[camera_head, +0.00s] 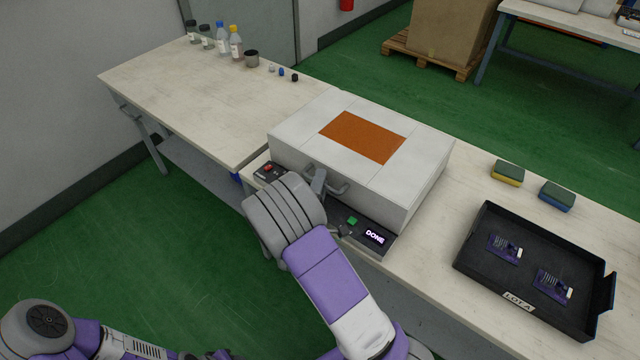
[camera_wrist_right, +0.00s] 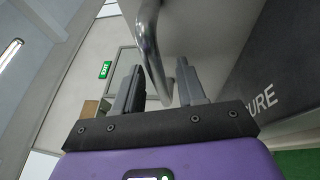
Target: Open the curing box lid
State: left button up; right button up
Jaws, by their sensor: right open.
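The curing box (camera_head: 424,187) is a white and grey box on the bench, with an orange panel (camera_head: 362,137) in its top. Its lid is down. A metal handle (camera_head: 341,187) sticks out of the front. A control strip with a red button, a green button and a display reading DONE (camera_head: 374,238) lies below it. My right gripper (camera_head: 318,180) is at the handle's left part. In the right wrist view its fingers (camera_wrist_right: 158,88) are apart, and the bent handle bar (camera_wrist_right: 152,45) reaches into the gap between them. Contact cannot be told. My left gripper is out of view.
A black tray (camera_head: 465,262) labelled LOT A holds two purple boards at the right. Two sponges (camera_head: 507,173) (camera_head: 556,196) lie behind it. Bottles (camera_head: 235,44) and small items stand on the left table (camera_head: 180,95). The space above the box is clear.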

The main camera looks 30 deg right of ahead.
jog(key=shift+w, duration=0.1)
jog(key=shift+c, duration=0.3)
grip_shut()
